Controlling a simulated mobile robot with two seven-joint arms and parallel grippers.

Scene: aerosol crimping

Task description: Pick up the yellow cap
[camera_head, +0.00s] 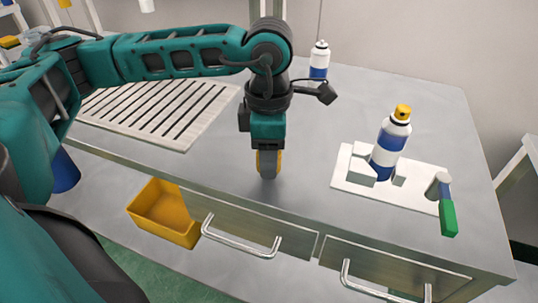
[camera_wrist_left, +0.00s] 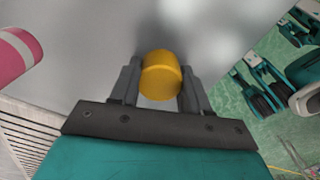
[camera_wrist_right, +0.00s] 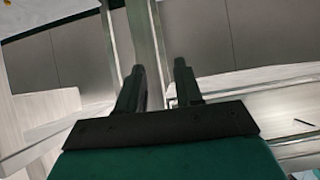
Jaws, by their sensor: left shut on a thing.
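My left gripper (camera_head: 268,165) points down over the grey table near its front edge. It is shut on the yellow cap, whose edges (camera_head: 279,160) show beside the finger in the head view. In the left wrist view the cap (camera_wrist_left: 161,75) sits between the two fingers of this gripper (camera_wrist_left: 161,88), with a finger on each side. The cap is close to the tabletop; I cannot tell if it touches it. My right gripper (camera_wrist_right: 158,80) shows only in its own wrist view, with its fingers apart and nothing between them.
A blue-white spray can (camera_head: 391,142) with a yellow top stands on a white fixture board (camera_head: 412,198). A green-handled tool (camera_head: 447,215) lies at its right. Another can (camera_head: 319,60) stands behind. A slatted rack (camera_head: 190,140) is at left, a yellow bin (camera_head: 163,205) below the front edge.

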